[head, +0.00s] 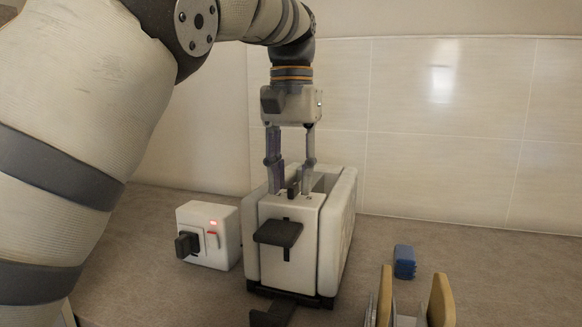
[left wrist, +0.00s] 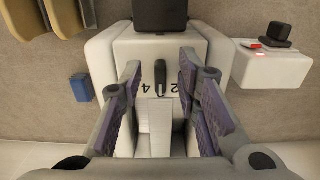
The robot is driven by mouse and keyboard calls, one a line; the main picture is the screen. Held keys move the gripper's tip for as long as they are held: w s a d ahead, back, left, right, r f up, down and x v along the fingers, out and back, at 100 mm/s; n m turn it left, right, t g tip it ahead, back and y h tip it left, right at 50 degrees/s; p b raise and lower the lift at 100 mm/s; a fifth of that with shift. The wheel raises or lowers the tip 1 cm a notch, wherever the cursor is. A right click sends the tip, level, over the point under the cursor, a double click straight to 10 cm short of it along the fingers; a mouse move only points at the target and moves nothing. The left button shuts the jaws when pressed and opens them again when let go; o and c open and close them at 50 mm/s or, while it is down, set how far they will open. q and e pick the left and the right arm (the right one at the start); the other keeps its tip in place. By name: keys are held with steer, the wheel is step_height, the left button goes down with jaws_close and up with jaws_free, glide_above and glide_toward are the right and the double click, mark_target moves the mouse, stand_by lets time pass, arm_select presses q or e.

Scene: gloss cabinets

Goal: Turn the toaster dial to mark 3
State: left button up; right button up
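The white toaster (head: 292,240) stands on the counter with a black lever (head: 278,232) on its front. Its dial (head: 292,189) is a small dark upright knob on the top, near the front end; it also shows in the left wrist view (left wrist: 160,74). Upside-down marks 2 and 4 (left wrist: 143,87) show either side of the dial; mark 3 is not legible, apparently hidden by the knob. My left gripper (head: 291,189) points straight down over the toaster top. Its fingers are open, one on each side of the dial, with visible gaps. My right gripper is not in view.
A white socket box (head: 212,236) with a black plug and lit red switch stands left of the toaster. A blue sponge-like block (head: 404,262) lies to the right. A rack with bread slices (head: 440,300) is at the front right. A tiled wall stands behind.

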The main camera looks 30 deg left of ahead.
mark_target(290, 188)
arm_select(q)
step_height(290, 188, up, 6)
steer(key=shift+d+f, duration=0.1)
steer(key=shift+f, duration=0.1)
steer(key=shift+s+r, duration=0.1)
steer(key=shift+r, duration=0.45)
